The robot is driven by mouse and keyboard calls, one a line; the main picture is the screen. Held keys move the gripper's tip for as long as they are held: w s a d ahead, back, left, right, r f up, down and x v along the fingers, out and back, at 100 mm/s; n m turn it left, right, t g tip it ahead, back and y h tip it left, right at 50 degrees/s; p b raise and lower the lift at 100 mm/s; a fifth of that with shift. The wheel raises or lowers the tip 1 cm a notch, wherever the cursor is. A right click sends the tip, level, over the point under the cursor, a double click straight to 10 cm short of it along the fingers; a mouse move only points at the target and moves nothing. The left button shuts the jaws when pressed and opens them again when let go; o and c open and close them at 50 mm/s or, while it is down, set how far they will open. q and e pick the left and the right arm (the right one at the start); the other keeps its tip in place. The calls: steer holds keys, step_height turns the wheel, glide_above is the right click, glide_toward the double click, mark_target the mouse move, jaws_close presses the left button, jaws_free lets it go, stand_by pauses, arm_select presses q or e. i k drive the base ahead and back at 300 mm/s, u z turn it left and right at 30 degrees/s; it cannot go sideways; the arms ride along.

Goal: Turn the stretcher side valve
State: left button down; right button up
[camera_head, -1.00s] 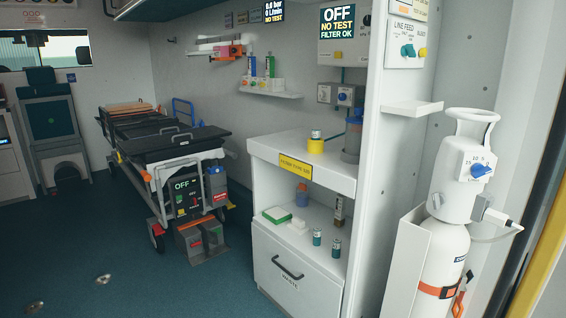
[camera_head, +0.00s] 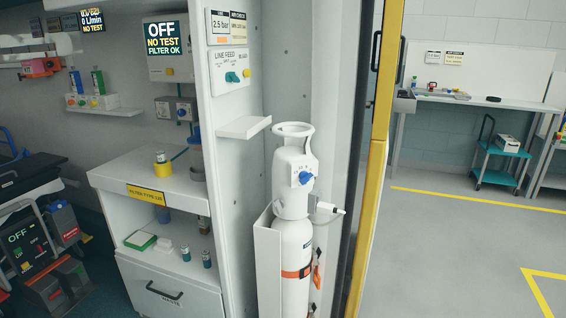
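Several knobs show, and I cannot tell from the small labels which is the stretcher side valve. A grey wall box (camera_head: 176,110) with blue knobs is on the back wall. The stretcher (camera_head: 38,207) is partly cut off at the left edge. Neither gripper is in view.
A small white shelf (camera_head: 245,127) juts out below the LINE FEED panel. A white cabinet (camera_head: 170,285) with a drawer stands left of the partition. A yellow door edge (camera_head: 367,220) is right of the cylinder. Open grey floor (camera_head: 450,260) lies beyond.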

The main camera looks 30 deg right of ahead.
mark_target(279, 204)
steer(key=u, duration=1.35)
steer(key=i, duration=1.9)
steer(key=z, duration=2.55)
